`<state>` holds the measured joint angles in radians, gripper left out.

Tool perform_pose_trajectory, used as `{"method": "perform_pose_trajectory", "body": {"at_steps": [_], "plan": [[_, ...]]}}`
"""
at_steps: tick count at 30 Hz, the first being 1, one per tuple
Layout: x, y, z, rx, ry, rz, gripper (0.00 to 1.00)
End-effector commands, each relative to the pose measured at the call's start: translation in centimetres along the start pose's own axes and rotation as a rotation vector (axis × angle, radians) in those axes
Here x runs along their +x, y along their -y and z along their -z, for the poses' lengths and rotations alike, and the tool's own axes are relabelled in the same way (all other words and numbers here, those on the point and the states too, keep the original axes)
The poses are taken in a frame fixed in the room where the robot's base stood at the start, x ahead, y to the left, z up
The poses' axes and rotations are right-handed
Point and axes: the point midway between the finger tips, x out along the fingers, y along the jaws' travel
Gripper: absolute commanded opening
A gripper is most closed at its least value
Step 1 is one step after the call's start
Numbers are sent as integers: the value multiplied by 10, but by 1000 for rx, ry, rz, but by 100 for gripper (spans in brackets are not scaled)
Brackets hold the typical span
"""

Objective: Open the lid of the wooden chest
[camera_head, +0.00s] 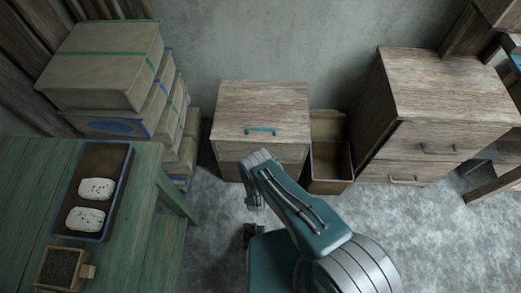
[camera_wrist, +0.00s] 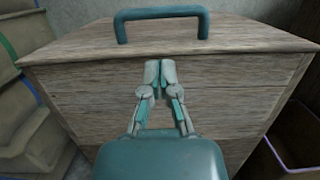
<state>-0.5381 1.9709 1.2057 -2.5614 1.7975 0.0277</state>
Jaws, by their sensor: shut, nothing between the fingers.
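The wooden chest (camera_head: 262,103) stands against the back wall in the middle of the head view. Its flat lid is down, with a teal handle (camera_head: 260,131) near the front edge. In the wrist view the chest front (camera_wrist: 85,91) fills the middle, and the handle (camera_wrist: 161,13) stands at the top of the picture on the lid (camera_wrist: 245,38). My gripper (camera_wrist: 160,68) is shut and empty, its fingertips together in front of the chest's front face, below the lid edge and handle. Whether the fingertips touch the wood is unclear. In the head view my arm hides part of the chest's lower front.
Stacked boxes (camera_head: 105,65) stand left of the chest. An open bin (camera_head: 330,166) is close on its right, beside a larger drawer cabinet (camera_head: 445,85). A green table (camera_head: 125,225) with a tray (camera_head: 67,190) is at left. Grey floor is clear at right.

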Motion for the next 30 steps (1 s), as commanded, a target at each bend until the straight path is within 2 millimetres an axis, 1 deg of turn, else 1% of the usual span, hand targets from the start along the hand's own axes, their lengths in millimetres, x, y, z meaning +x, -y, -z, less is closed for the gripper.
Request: {"method": "perform_pose_trajectory", "body": {"at_steps": [1,6,9,12,15,18,30], "plan": [[10,1,-1,1,3,4,0],[42,2,-1,2,3,5,0],[59,3,-1,3,2,5,0],[72,2,-1,2,1,4,0],[80,2,-1,1,1,4,0],[84,1,0,-1,-1,3,0],[84,0,-2,0,-4,3,0]]}}
